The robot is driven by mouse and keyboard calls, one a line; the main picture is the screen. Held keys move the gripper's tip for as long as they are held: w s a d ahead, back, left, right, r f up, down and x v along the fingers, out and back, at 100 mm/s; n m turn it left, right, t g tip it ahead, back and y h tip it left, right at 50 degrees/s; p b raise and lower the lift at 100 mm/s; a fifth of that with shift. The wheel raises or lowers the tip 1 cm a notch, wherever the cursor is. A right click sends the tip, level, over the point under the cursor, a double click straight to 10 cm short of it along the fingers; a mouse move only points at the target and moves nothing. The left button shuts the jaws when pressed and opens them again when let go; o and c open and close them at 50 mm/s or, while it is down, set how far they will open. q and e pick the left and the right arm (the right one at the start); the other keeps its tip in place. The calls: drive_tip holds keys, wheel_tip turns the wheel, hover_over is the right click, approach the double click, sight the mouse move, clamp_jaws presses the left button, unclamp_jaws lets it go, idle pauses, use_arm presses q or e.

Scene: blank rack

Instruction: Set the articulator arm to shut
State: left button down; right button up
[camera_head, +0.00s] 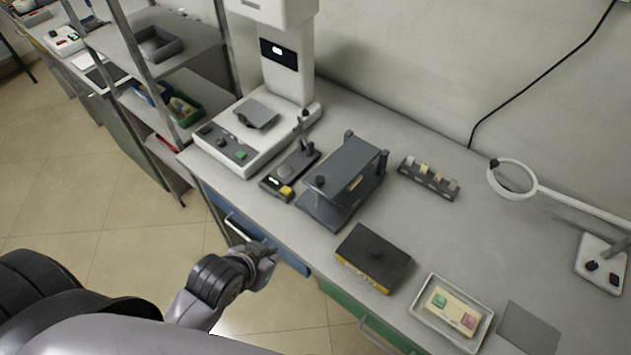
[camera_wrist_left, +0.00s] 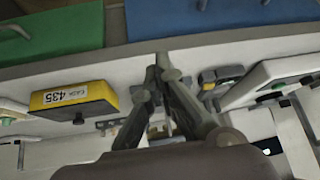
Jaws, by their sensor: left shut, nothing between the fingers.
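The articulator (camera_head: 345,178) is a dark grey device on the bench, with a flat base plate and an upper arm plate above it. The upper arm sits raised and slanted over the base, with a gap between them. A small dark knob (camera_head: 320,181) shows at its left side. My left gripper (camera_head: 268,252) is shut and empty in front of the bench's front edge, near the blue drawer, apart from the articulator. In the left wrist view the closed fingers (camera_wrist_left: 163,72) cover much of the bench behind them. My right gripper is not in view.
A dark box with yellow sides (camera_head: 373,258) stands right of the articulator; its label reads 435 in the left wrist view (camera_wrist_left: 72,97). A small stand device (camera_head: 290,175) is close on the left, a white machine (camera_head: 245,135) beyond it. A slotted holder (camera_head: 428,179) and tray (camera_head: 417,305) lie right.

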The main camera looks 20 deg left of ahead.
use_arm(q)
drive_tip(key=w+r+t+h, duration=0.1)
drive_tip(key=w+r+t, duration=0.25)
drive_tip(key=w, duration=0.25)
wheel_tip(320, 180, up, 11)
drive_tip(key=m+t+h+p, duration=0.2)
drive_tip(key=t+h+p, duration=0.3)
drive_tip(key=t, duration=0.4)
hover_over(321, 185)
drive_tip(key=s+b, duration=0.1)
drive_tip(key=s, duration=0.1)
drive_tip(key=shift+h, duration=0.3)
drive_tip(key=shift+w+a+f, duration=0.1)
drive_tip(key=shift+a+f, duration=0.1)
drive_tip(key=shift+f, duration=0.95)
drive_tip(key=shift+w+a+f, duration=0.1)
drive_tip(key=shift+a+f, duration=0.05)
drive_tip(key=shift+f, duration=0.95)
drive_tip(key=shift+f, duration=0.1)
drive_tip(key=f+b, duration=0.1)
drive_tip(key=s+f+b, duration=0.1)
drive_tip(key=f, duration=0.1)
drive_tip(key=shift+a+f+b, duration=0.15)
drive_tip(key=shift+f+b, duration=0.05)
drive_tip(key=shift+b, duration=0.15)
